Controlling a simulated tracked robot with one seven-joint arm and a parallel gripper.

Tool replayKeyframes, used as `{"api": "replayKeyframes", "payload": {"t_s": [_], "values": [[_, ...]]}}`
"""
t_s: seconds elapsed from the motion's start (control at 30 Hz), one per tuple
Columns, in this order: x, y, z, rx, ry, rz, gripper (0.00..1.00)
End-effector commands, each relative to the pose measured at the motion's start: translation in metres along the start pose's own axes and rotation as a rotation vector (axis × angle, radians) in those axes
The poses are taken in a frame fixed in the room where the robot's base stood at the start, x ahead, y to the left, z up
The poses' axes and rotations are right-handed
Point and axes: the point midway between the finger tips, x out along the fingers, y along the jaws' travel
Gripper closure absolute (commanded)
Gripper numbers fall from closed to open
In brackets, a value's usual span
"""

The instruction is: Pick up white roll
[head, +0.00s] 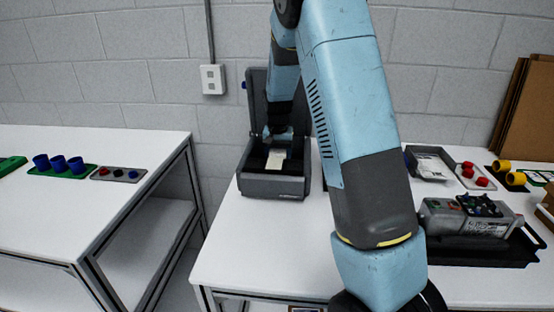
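A small white, cream-toned piece (275,160) is inside the dark grey open box (272,186) on the right-hand table. It may be the white roll, but it is too small to tell its shape well. My gripper (278,138) reaches down into the box from above, just behind and over the white piece. The fingers are dark and tiny here, so I cannot tell whether they are open or touching the piece. The box's lid stands upright at its back. My blue arm hides part of the table to the right of the box.
Right of my arm are a grey tray (430,176), red pieces, yellow cylinders (515,179) and a grey device (465,222) on a black tray. A separate left table (60,220) holds blue cups (58,163) and a button strip (118,174). A wall stands behind.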

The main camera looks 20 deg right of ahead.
Motion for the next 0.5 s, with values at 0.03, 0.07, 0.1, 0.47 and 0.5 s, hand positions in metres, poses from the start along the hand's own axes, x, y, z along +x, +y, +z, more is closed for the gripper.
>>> {"api": "replayKeyframes", "payload": {"t_s": [0.03,0.07,0.1,0.47,0.5], "values": [[-0.0001,-0.0002,0.0000,0.000,0.000,0.000,0.55],[-0.0001,-0.0002,0.0001,0.000,0.000,0.000,0.58],[-0.0001,-0.0003,0.0001,0.000,0.000,0.000,0.62],[-0.0035,-0.0006,-0.0005,-0.001,0.001,-0.001,0.67],[-0.0063,-0.0007,-0.0009,0.000,0.002,-0.001,0.67]]}}
